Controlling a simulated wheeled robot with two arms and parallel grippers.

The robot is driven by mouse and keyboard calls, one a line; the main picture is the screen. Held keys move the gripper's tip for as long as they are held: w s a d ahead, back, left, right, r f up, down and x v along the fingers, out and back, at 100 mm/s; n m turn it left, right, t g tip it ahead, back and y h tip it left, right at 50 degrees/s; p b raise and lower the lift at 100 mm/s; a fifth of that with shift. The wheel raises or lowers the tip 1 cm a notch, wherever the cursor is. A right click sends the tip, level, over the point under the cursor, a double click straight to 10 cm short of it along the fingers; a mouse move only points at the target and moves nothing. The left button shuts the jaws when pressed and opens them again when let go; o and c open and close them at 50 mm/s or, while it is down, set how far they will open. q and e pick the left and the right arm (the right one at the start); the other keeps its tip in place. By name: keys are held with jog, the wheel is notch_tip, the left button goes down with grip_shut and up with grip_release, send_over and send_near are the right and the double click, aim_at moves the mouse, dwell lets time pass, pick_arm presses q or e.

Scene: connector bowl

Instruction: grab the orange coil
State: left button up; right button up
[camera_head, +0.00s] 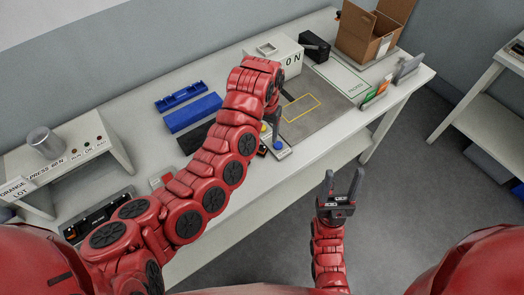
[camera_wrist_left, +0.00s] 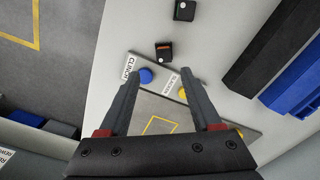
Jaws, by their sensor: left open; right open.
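A small black block with an orange-brown strip (camera_wrist_left: 163,51) lies on the white table in the left wrist view, just beyond my fingertips; it is the only orange-marked part there, and I cannot tell surely whether it is the orange coil. My left gripper (camera_wrist_left: 160,76) is open and empty, pointing down above the table, with the block ahead of the gap between its fingers. In the head view my left arm and hand hide much of this area. My right gripper (camera_head: 343,180) is open and empty, off the table's front edge.
Another small black block (camera_wrist_left: 185,10) lies farther off. Blue bins (camera_head: 192,112), a white box (camera_head: 284,54) and a cardboard box (camera_head: 366,38) stand behind.

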aim_at(262, 147)
pick_arm(q)
jog(key=shift+f, duration=0.8)
jog(key=shift+a+f+p, duration=0.2)
jog(key=shift+f+p, duration=0.2)
jog(key=shift+p, duration=0.25)
jog(key=f+p, duration=0.2)
jog(key=f, duration=0.1)
jog(key=shift+a+f, duration=0.2)
jog(key=shift+f, duration=0.6)
grip_shut()
